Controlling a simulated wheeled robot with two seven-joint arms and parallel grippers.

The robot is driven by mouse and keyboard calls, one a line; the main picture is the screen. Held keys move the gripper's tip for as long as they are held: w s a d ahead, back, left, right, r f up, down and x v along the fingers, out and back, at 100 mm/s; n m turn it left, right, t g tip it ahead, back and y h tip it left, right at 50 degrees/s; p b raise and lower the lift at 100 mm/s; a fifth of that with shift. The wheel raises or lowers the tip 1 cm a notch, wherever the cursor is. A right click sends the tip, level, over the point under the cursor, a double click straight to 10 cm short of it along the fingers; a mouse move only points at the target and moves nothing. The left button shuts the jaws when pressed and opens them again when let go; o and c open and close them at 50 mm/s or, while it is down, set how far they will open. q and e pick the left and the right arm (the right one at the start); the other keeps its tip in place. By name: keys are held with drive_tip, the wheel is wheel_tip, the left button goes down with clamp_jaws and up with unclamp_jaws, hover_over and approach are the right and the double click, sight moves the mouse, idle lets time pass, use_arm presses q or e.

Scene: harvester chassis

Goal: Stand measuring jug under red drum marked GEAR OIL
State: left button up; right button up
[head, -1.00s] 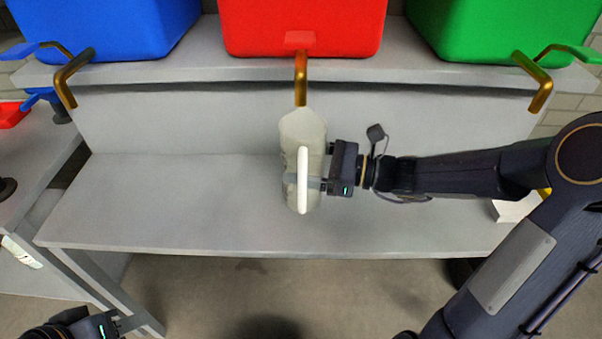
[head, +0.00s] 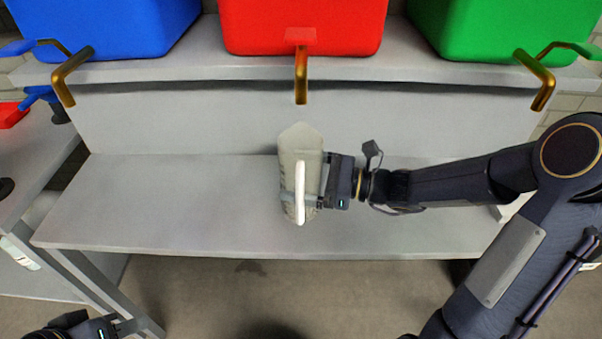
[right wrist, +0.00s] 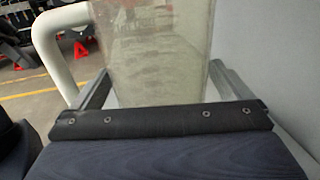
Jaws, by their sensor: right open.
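The measuring jug (head: 290,165) is pale and see-through with a white handle, upright over the lower grey shelf below the red drum's spout. Whether its base touches the shelf is hard to tell. The red drum (head: 260,25) sits at the top middle, its brass spout (head: 301,80) pointing down; no GEAR OIL marking is readable. My right gripper (head: 304,182) is open around the jug, from the right. In the right wrist view the jug (right wrist: 150,50) stands between the spread fingers, its handle at left. My left gripper (head: 128,323) is empty at lower left; its jaw gap is unclear.
A blue drum (head: 105,25) and a green drum (head: 490,30) flank the red one, each with a brass spout. The lower shelf (head: 170,205) is clear left of the jug. A side table (head: 25,170) stands at the left.

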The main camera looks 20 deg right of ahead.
drive_tip(key=v, duration=1.2)
drive_tip(key=s+a+n+g+h, duration=0.5)
drive_tip(key=s+a+n+g, duration=0.15)
drive_tip(key=s+n, duration=0.4)
drive_tip(key=s+d+f+n+t+h, duration=0.1)
drive_tip(key=s+d+n+t+h, duration=0.2)
drive_tip(key=s+n+h, duration=0.3)
drive_tip(key=n+t+h+p, duration=0.1)
drive_tip(key=n, duration=0.4)
drive_tip(key=shift+d+f, duration=0.15)
drive_tip(key=shift+f, duration=0.25)
